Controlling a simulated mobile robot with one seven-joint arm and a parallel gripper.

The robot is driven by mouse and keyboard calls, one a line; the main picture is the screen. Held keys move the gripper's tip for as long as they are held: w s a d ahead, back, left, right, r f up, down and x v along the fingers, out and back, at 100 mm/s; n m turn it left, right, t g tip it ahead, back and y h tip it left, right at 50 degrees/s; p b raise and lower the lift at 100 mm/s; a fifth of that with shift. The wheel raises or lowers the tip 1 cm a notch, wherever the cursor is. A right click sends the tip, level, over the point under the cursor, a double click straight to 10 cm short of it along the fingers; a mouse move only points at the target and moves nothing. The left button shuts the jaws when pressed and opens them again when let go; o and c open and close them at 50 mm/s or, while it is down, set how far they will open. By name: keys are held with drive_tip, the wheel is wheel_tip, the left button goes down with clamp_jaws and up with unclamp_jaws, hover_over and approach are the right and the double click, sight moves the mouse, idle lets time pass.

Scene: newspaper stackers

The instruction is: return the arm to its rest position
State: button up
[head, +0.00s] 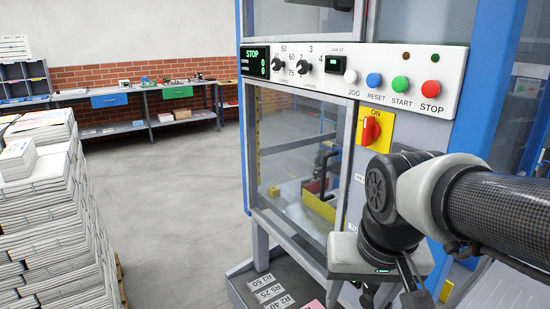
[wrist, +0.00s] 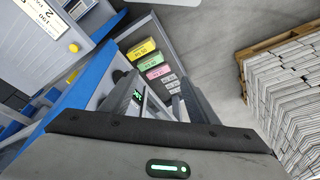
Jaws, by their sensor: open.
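My gripper (head: 390,296) hangs at the lower right of the head view, in front of the stacker machine, pointing down. In the wrist view its two fingers (wrist: 158,105) stand apart with nothing between them; it is open and empty. The stacker's control panel (head: 355,77) is above and behind it, with knobs, a green-lit STOP display and a row of buttons. A red rotary switch on a yellow plate (head: 388,118) is just above my wrist. My arm comes in from the right edge.
A grey tray (head: 240,290) with labelled cards stands at the machine's foot; it also shows in the wrist view (wrist: 190,62). Newspaper stacks (head: 50,230) on a pallet (wrist: 243,72) stand to the left. A workbench (head: 150,88) lines the brick wall. The floor between is clear.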

drive_tip(key=s+r+n+t+p, duration=0.1)
drive_tip(key=s+r+t+p, duration=0.1)
drive_tip(key=r+p, duration=1.5)
drive_tip(key=v, duration=0.3)
drive_tip(key=shift+d, duration=0.35)
